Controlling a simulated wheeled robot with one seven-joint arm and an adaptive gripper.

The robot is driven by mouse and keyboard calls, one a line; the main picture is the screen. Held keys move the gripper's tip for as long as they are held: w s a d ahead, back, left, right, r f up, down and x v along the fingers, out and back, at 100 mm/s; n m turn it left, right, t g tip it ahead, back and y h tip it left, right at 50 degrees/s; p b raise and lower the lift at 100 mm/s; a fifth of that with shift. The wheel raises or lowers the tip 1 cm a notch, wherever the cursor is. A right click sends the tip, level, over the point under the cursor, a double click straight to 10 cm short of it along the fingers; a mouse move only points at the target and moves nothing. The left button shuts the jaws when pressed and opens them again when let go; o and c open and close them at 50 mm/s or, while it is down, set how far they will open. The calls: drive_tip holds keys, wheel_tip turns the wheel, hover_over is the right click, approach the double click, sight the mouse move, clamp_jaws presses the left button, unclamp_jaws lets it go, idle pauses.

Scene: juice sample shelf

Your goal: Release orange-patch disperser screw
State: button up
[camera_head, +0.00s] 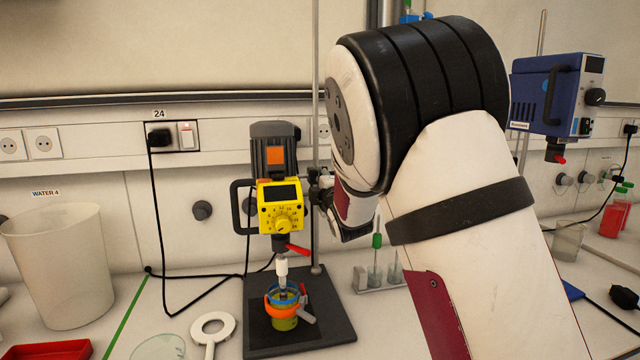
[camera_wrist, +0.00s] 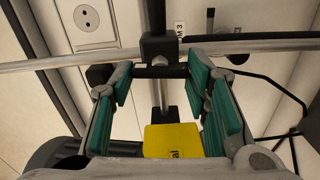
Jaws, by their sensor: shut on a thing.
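The orange-patch disperser (camera_head: 275,155) has a grey motor with an orange square and a yellow control panel (camera_head: 281,206). It hangs upright beside a metal stand rod (camera_head: 316,100). A dark clamp (camera_head: 322,188) joins it to the rod. A black clamp block (camera_wrist: 159,47) shows in the wrist view. My gripper (camera_wrist: 162,74) has its teal-padded fingers on both sides of a black bar-shaped screw handle (camera_wrist: 160,71) below that block and is shut on it. In the head view my arm largely hides the gripper and the handle.
A jar with a blue and orange ring (camera_head: 285,308) stands under the disperser on the black base plate (camera_head: 325,333). A tube rack (camera_head: 378,278) is to the right, and a white bucket (camera_head: 60,265) at left. A blue stirrer (camera_head: 555,95) hangs at right.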

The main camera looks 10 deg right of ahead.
drive_tip(key=shift+f+n, duration=0.1)
drive_tip(key=shift+n, duration=0.5)
drive_tip(key=o, duration=1.2)
drive_tip(key=shift+c, duration=0.2)
drive_tip(key=s, duration=1.2)
